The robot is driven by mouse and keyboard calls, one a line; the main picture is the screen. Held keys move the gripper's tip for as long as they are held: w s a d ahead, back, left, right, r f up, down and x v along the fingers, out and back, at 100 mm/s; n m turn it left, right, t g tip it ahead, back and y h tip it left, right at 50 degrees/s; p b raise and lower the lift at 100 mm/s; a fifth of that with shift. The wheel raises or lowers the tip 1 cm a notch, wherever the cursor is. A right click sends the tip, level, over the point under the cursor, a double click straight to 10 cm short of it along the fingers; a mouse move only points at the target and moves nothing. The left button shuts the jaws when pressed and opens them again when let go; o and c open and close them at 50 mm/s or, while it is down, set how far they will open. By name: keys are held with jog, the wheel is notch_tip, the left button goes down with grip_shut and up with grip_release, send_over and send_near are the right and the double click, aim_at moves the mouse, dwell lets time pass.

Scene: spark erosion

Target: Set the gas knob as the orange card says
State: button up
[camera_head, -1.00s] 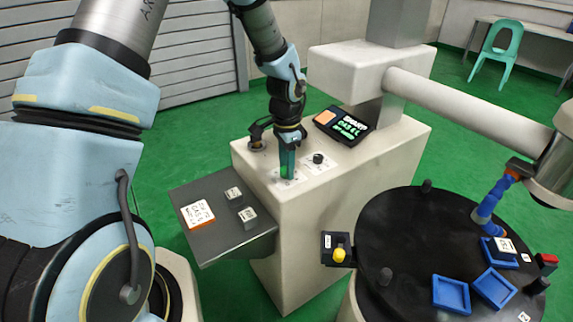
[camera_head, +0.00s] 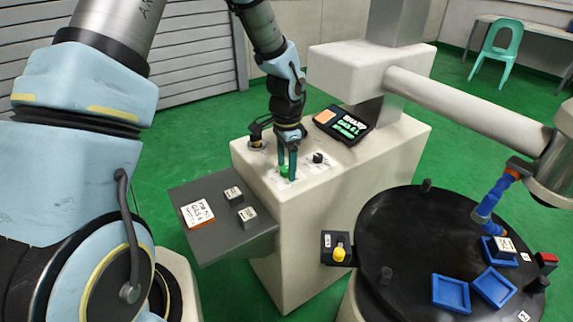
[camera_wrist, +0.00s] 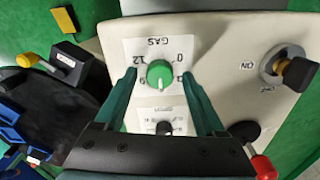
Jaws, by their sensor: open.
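The green gas knob (camera_wrist: 160,74) sits on a white dial plate (camera_wrist: 138,46) marked GAS, on top of the pale machine. In the wrist view the plate is upside down, with 12 on the left and 0 on the right. The knob's white mark points down in that view, between the lower numbers. My gripper (camera_head: 287,172) is open above the knob, one finger on each side, with gaps between. In the head view the knob (camera_head: 285,173) shows low between the fingers. The orange-edged card (camera_head: 197,213) lies on the grey shelf; its small print includes GAS, its number unclear.
A second plate with a black knob (camera_head: 318,158) is close beside. Another knob (camera_wrist: 285,68) with an ON label is at the wrist view's right. Two small labelled blocks (camera_head: 234,193) (camera_head: 248,215) sit on the shelf.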

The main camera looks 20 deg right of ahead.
aim_at(286, 168)
notch_tip(286, 168, up, 11)
jog(key=b, duration=0.1)
jog(key=shift+f, duration=0.15)
dwell(0.4)
